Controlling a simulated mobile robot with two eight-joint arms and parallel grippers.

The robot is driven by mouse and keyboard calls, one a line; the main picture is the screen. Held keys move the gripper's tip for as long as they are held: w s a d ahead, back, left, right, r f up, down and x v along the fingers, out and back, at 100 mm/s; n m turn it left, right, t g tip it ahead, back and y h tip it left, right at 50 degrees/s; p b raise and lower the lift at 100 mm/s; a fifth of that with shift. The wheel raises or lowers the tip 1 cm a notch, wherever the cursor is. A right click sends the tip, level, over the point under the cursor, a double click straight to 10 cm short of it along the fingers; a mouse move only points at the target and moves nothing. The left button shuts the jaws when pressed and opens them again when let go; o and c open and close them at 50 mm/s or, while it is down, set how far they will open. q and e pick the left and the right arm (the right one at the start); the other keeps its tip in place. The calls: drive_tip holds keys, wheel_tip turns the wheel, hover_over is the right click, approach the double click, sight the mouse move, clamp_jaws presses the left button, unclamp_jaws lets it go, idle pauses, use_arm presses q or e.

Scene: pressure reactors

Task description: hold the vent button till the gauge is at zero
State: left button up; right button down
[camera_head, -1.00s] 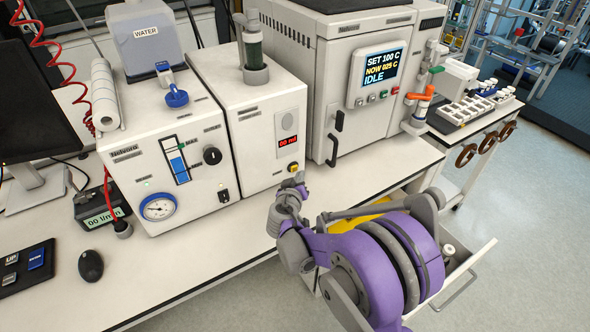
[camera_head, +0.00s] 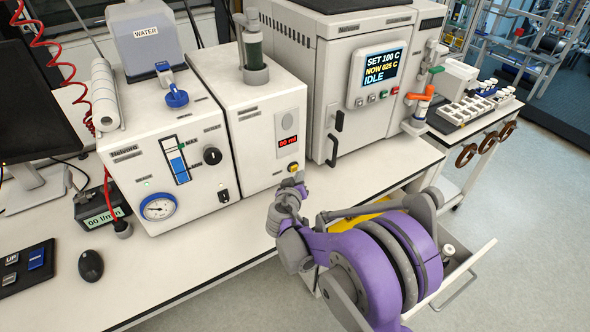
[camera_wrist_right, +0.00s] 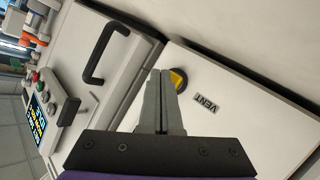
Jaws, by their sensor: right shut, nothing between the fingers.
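The vent button (camera_head: 293,167) is a small yellow and dark round button low on the front of the white unit. In the right wrist view the button (camera_wrist_right: 181,80) sits beside the printed word VENT. My right gripper (camera_wrist_right: 160,73) is shut and empty, its fingertips overlapping the button's edge; I cannot tell whether they touch it. In the head view the right gripper (camera_head: 299,178) is just in front of and below the button. The round blue-rimmed gauge (camera_head: 158,207) is on the left unit; its needle is too small to read surely. My left gripper is not in view.
The reactor oven (camera_head: 345,100), with a dark handle (camera_head: 335,138) and a screen reading IDLE, stands to the right.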

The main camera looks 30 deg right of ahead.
drive_tip(key=shift+w, duration=0.25)
drive_tip(key=shift+w, duration=0.45)
idle(0.6)
drive_tip(key=shift+s, duration=0.1)
idle(0.9)
drive_tip(key=shift+s, duration=0.75)
drive_tip(key=shift+s+d, duration=0.15)
drive_tip(key=shift+s, duration=1.15)
drive_tip(key=shift+s+d, duration=0.1)
drive_tip(key=shift+s, duration=1.15)
